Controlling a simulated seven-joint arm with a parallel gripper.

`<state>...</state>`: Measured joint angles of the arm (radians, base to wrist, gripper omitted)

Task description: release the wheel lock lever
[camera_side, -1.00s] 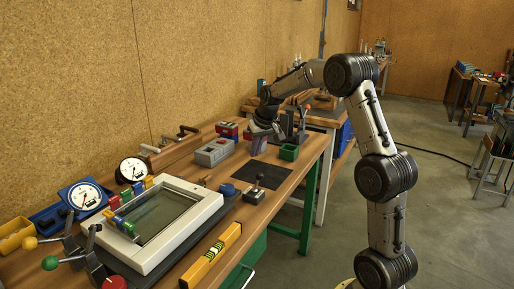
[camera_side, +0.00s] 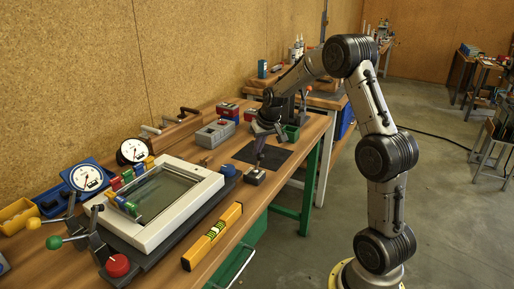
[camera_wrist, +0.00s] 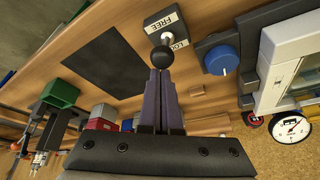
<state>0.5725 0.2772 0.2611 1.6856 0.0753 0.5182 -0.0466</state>
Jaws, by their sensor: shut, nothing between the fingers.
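The wheel lock lever (camera_wrist: 162,58) has a round black knob on a short metal stem. Its grey base (camera_wrist: 168,23) carries the words FREE and LOCK, the second partly hidden by the knob and stem. In the side view the base (camera_side: 255,177) sits near the bench's front edge, and the knob is hidden at my fingers. My gripper (camera_wrist: 160,74) is shut and empty, pointing down with its fingertips right at the knob. It also shows in the side view (camera_side: 258,165), above the base. I cannot tell whether the tips touch the knob.
A blue knob (camera_side: 228,170) is close to the lever, beside the white-framed glass panel (camera_side: 144,243). A yellow level (camera_side: 212,237) lies along the front edge. A dark mat (camera_side: 246,153) and green bin (camera_side: 291,132) lie behind the lever. The mat is bare.

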